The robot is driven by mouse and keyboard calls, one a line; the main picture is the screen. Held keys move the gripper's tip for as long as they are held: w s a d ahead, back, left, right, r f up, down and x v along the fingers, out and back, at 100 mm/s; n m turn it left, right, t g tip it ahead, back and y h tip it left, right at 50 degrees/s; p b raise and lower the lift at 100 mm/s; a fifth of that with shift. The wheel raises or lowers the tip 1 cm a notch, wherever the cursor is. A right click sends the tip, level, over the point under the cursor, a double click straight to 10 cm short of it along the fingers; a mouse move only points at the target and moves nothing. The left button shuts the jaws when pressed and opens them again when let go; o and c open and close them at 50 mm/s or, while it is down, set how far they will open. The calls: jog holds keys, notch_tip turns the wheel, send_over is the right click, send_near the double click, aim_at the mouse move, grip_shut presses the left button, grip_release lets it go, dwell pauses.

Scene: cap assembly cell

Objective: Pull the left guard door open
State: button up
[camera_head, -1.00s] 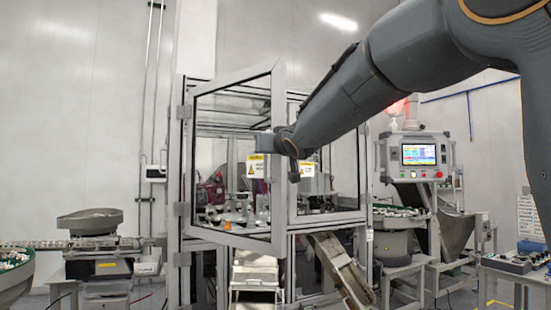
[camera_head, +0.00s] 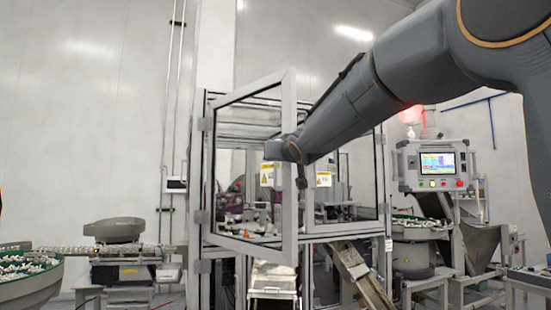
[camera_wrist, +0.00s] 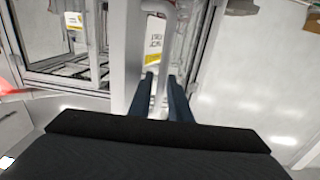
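The left guard door (camera_head: 289,215) is a grey-framed clear panel, hinged on its left side. It stands partly open, its free edge swung out from the machine towards me. My gripper (camera_wrist: 161,76) is at this free edge, with its two dark fingers on either side of the grey bar handle (camera_wrist: 167,45) in the wrist view. The fingers appear closed on the handle. In the head view my arm hides the handle and the fingers. A yellow warning label (camera_head: 267,175) shows beside my wrist.
The right guard door (camera_head: 347,228) looks closed. A chute (camera_head: 352,265) slopes out below it. A control panel with screen (camera_head: 436,165) stands at right. A bowl feeder (camera_head: 115,229) and a green-rimmed bowl (camera_head: 28,285) stand at left.

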jog(key=v, duration=0.7)
jog(key=shift+s, duration=0.4)
jog(key=shift+d, duration=0.1)
jog(key=shift+c, duration=0.2)
